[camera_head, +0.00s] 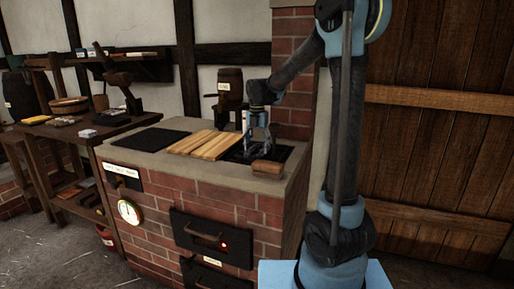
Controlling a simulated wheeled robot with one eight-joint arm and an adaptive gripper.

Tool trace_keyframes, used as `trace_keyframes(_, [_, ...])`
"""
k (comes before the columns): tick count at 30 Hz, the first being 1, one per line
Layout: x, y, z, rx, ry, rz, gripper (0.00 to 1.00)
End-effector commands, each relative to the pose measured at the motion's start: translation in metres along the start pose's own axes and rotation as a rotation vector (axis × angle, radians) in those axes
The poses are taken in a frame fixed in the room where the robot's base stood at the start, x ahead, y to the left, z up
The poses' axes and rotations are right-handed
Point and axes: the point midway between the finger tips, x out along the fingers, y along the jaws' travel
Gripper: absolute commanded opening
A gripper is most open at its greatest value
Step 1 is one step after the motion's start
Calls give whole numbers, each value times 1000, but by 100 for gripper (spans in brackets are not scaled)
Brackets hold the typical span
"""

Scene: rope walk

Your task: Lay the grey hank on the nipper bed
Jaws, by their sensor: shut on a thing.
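My gripper (259,143) is over the right part of the brick stove's top, above a dark recessed area (284,154). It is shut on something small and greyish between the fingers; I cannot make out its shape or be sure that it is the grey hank. A board of pale wooden slats (203,145) lies just left of the gripper. I cannot tell which part is the nipper bed. A brown wooden block (267,167) sits at the front of the dark area, close below the gripper.
A flat black plate (151,139) lies left of the slats. The brick stove (180,190) has a gauge (128,211) and a black door (210,238). A small wooden barrel (230,86) stands behind. A dark workbench (75,131) with a bowl is at left. A wooden door is at right.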

Motion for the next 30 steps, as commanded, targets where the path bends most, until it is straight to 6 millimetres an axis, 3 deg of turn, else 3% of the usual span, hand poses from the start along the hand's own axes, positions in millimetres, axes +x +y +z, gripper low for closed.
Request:
trace_keyframes(6, [1,1,-1,-2,0,0,35])
trace_keyframes(7, [1,1,-1,-2,0,0,71])
trace_keyframes(9, [1,1,-1,-2,0,0,85])
trace_keyframes(23, [3,1,-1,-2,0,0,85])
trace_keyframes(30, [-28,-2,1,0,0,0,85])
